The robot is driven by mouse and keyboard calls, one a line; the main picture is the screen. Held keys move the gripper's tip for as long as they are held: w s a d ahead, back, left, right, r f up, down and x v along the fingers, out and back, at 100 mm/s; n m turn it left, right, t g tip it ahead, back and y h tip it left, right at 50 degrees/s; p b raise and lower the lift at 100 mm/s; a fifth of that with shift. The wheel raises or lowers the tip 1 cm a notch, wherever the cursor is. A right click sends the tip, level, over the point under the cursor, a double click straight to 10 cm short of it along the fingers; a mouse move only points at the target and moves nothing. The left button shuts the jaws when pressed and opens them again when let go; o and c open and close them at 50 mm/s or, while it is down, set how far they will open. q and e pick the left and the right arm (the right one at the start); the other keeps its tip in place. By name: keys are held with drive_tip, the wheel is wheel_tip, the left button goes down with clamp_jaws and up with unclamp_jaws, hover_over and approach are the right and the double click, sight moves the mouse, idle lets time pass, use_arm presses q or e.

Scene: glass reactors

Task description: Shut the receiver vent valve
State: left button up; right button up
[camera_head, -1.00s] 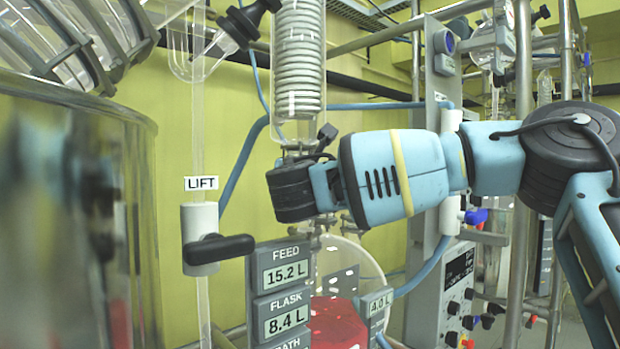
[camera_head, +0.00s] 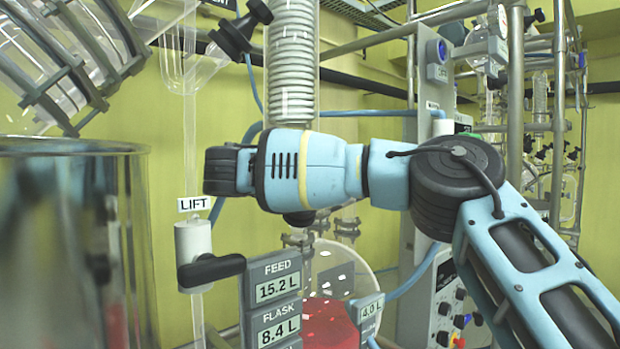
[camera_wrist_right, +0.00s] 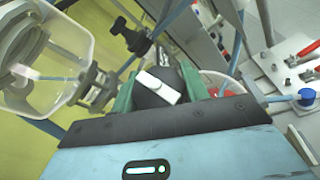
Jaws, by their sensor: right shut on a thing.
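In the right wrist view my right gripper (camera_wrist_right: 157,88) has its green fingers closed around a dark, rounded piece with a white bar (camera_wrist_right: 158,86) across its face. I cannot tell for sure that this is the receiver vent valve's handle, and no vent label is legible. In the head view my right arm (camera_head: 310,170) reaches in from the right, in front of the coiled condenser's lower end; its fingers and what they hold are hidden there. A round glass flask (camera_head: 345,275) with red liquid sits below the arm. My left gripper is in neither view.
A valve with a black handle (camera_head: 211,271) stands under the LIFT label (camera_head: 194,204), left of my arm. The coiled glass condenser (camera_head: 291,65) rises behind. FEED and FLASK displays (camera_head: 277,290) are below. Black clamp (camera_wrist_right: 131,36) is near the gripper.

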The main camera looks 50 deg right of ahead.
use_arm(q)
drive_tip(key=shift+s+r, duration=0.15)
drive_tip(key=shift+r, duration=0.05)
use_arm(e)
drive_tip(key=shift+f, duration=0.15)
drive_tip(key=o, duration=1)
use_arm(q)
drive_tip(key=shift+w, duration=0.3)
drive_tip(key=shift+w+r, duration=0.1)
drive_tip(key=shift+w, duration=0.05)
